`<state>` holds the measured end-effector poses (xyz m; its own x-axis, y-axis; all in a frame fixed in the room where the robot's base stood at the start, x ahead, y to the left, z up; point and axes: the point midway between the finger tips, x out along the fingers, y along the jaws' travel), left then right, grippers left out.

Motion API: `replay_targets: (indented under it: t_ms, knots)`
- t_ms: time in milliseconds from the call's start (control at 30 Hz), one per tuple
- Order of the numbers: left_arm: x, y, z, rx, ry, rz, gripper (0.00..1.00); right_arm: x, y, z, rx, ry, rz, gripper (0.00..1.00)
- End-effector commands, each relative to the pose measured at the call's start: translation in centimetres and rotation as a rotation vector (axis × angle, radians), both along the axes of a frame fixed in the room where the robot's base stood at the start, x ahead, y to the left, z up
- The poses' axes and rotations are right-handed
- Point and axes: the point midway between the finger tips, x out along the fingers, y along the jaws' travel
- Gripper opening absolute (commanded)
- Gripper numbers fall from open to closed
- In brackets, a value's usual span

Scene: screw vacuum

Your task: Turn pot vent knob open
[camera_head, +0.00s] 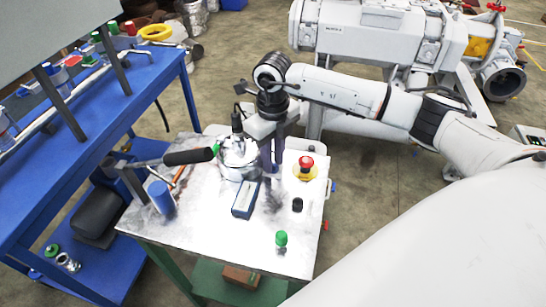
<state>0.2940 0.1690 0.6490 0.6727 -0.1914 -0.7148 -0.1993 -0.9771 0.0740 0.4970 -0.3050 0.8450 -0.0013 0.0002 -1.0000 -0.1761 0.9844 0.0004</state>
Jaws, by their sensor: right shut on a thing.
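A silver metal pot (238,160) stands on the white-topped worktable (190,233), toward its back. A black knob with a thin stem (236,122) rises above the pot lid. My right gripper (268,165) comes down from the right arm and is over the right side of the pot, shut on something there. The gripped part is too small and covered to make out, so I cannot tell how the vent knob is turned. My left gripper does not show.
A red emergency button (306,163), a black cap (297,204), a green-topped piece (281,239), a blue-grey box (245,199) and a blue cylinder (160,196) stand on the table. A black handle (188,157) lies left of the pot. A blue bench (100,120) is at left.

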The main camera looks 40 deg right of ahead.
Motion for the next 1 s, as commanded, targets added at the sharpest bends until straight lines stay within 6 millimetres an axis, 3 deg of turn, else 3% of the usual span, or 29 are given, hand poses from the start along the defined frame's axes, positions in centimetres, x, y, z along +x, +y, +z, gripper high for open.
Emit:
replay_targets:
  t_ms: [567,1000]
  knots:
    - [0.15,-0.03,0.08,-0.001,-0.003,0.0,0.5,0.08,0.08,0.06,0.002,-0.003,0.044,0.27]
    - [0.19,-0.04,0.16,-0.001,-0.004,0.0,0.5,0.15,0.07,0.73,0.0,-0.006,0.54,0.27]
